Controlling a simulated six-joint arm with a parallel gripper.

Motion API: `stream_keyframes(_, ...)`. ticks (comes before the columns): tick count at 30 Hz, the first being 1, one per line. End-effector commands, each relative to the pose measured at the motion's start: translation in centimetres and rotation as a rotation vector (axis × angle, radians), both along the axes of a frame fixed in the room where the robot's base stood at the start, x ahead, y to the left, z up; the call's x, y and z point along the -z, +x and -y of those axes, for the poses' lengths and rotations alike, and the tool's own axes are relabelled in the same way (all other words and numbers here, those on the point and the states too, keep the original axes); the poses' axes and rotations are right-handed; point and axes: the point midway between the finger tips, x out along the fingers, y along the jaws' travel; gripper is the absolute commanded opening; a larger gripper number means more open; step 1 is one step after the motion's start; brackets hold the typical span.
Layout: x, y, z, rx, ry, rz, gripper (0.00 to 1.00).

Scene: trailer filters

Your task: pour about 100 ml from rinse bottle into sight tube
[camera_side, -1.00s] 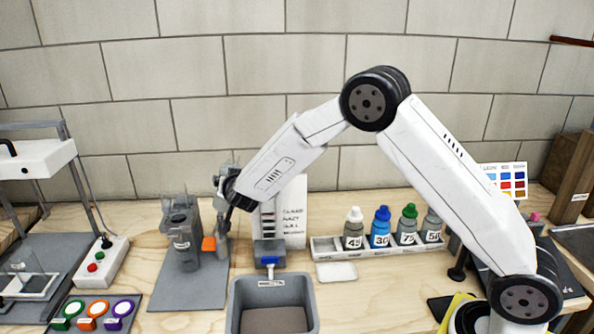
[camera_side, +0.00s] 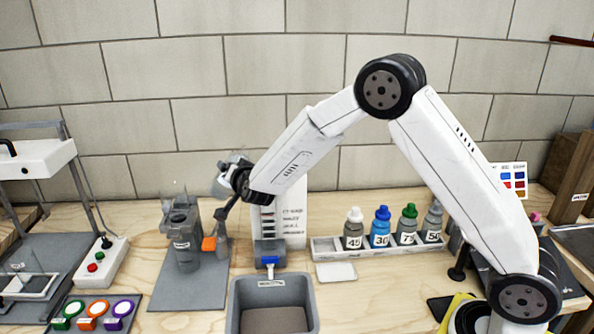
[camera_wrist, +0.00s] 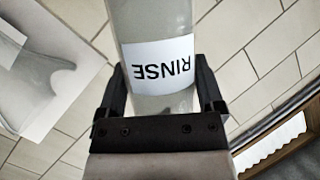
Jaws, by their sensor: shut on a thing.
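My gripper (camera_wrist: 160,105) is shut on the rinse bottle (camera_wrist: 160,90), a clear bottle whose white label reads RINSE, upside down in the wrist view. In the side view my gripper (camera_side: 238,182) holds the bottle (camera_side: 226,183) raised, and the bottle looks tilted. The sight tube (camera_side: 267,218) stands to the right of and below the gripper, before a white card with dark marks and writing. Its base has a blue valve. The tube is clear and hard to make out. Liquid level and any flow from the bottle cannot be told.
A grey basin (camera_side: 272,285) stands in front of the tube. A white rack (camera_side: 329,253) holds several numbered bottles on the right. A white pad (camera_side: 336,271) lies before the rack.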

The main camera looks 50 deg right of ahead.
Motion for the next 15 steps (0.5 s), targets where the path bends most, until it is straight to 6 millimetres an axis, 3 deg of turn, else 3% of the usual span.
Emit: stream_keyframes(15, -0.41, 0.00, 0.06, 0.000, 0.028, 0.033, 0.00)
